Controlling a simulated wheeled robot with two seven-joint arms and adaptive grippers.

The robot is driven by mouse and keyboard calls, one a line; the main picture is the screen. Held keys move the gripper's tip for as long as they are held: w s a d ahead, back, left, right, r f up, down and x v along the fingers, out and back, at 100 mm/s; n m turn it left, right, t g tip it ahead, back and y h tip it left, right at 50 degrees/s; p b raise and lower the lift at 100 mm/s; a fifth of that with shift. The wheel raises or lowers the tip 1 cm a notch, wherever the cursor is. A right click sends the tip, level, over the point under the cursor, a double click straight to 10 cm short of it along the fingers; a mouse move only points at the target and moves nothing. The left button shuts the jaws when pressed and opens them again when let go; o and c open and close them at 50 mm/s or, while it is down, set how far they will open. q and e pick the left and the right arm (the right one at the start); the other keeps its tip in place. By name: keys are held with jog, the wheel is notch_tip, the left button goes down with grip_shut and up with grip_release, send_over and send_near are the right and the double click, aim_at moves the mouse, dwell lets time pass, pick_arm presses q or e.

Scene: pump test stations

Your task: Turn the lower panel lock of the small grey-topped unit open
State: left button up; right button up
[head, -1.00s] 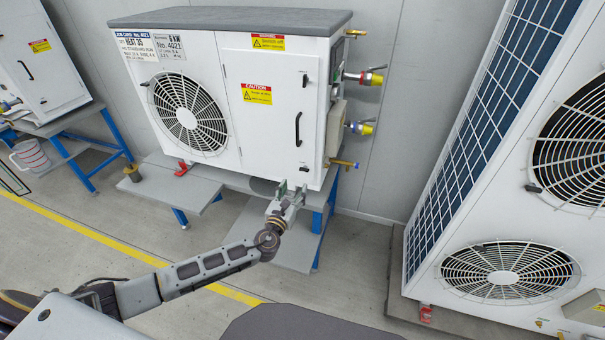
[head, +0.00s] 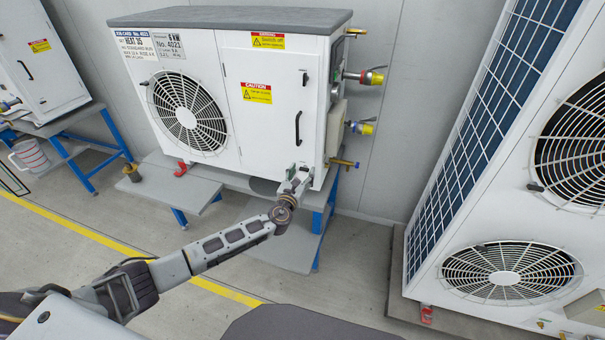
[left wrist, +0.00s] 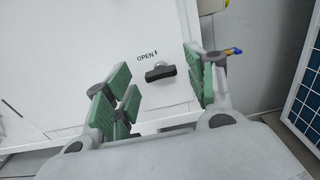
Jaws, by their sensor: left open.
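The small grey-topped unit (head: 262,120) is a white cabinet with a round fan grille, standing on a blue-legged bench. Its lower panel lock (left wrist: 160,72) is a small black knob in the left wrist view, its bar lying nearly level, with "OPEN" and a short mark printed above it. In the head view this lock is hidden behind my left gripper (head: 299,173). In the left wrist view the open green-padded fingers (left wrist: 160,85) stand on either side of the lock, with gaps, not visibly touching it. My right gripper is not in view.
The panel also has an upper lock (head: 305,79) and a black handle (head: 298,128). Hose fittings with yellow ends (head: 372,77) stick out at the unit's right side. A large white unit (head: 470,220) stands at the right. A small bench shelf (head: 180,193) lies left below.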

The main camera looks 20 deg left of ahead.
pick_arm(q)
jog(key=shift+w, duration=0.45)
jog(key=shift+c, duration=0.8)
jog(key=c, duration=0.9)
jog(key=shift+o, duration=0.2)
